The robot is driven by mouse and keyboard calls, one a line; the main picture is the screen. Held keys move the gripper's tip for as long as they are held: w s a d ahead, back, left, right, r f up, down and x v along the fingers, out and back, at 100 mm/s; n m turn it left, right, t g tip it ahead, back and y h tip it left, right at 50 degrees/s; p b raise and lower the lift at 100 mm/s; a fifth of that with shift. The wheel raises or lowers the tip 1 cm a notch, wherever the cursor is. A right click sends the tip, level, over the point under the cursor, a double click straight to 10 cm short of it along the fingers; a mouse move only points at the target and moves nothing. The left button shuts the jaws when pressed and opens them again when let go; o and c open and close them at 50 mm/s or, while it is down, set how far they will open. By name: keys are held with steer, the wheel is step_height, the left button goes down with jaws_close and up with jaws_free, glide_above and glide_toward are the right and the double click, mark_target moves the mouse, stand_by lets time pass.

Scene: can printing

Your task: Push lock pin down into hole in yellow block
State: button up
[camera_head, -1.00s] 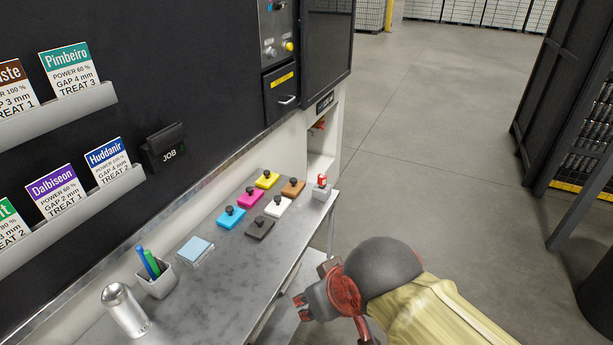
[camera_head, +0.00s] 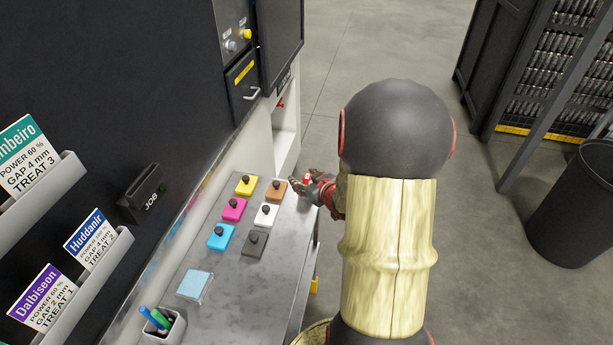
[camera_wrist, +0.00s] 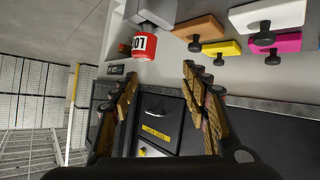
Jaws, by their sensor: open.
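A yellow block (camera_head: 246,186) with a black knob on top lies on the grey table (camera_head: 215,262); it also shows upside down in the wrist view (camera_wrist: 222,47). I cannot make out a separate lock pin or a hole in it. A red cylinder with a white label (camera_wrist: 144,46) sits on a small grey block (camera_wrist: 158,11). In the head view the red cylinder (camera_head: 307,178) is partly hidden by my gripper (camera_head: 315,188). In the wrist view my gripper (camera_wrist: 159,70) is open and empty, with the red cylinder a little past its left fingertip.
Brown (camera_head: 276,190), magenta (camera_head: 234,210), white (camera_head: 266,216), blue (camera_head: 220,238) and dark grey (camera_head: 254,244) knobbed blocks lie close by. A pen cup (camera_head: 165,328) stands nearer. The machine wall bounds the left; a drawer handle (camera_head: 251,93) projects there.

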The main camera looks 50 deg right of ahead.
mark_target(309, 178)
steer(key=shift+m+t, duration=0.4)
steer(key=shift+t, duration=0.5)
steer(key=s, duration=0.1)
steer(key=s+d+f+p, duration=0.1)
steer(key=s+f+p, duration=0.1)
steer(key=s, duration=0.1)
steer(key=shift+d, duration=0.4)
steer(key=shift+w+d+f+t+y, duration=0.3)
steer(key=shift+w+f+t, duration=0.1)
steer(key=shift+w+f, duration=0.15)
steer(key=shift+r+b+x, duration=0.15)
steer(key=shift+b+x, duration=0.15)
steer(key=shift+x, duration=1.05)
steer(key=shift+r+b+x, duration=0.15)
steer(key=shift+b+x, duration=0.1)
steer(key=shift+x, duration=1.1)
steer(key=shift+c, duration=0.2)
steer(key=c, duration=1.1)
jaws_close()
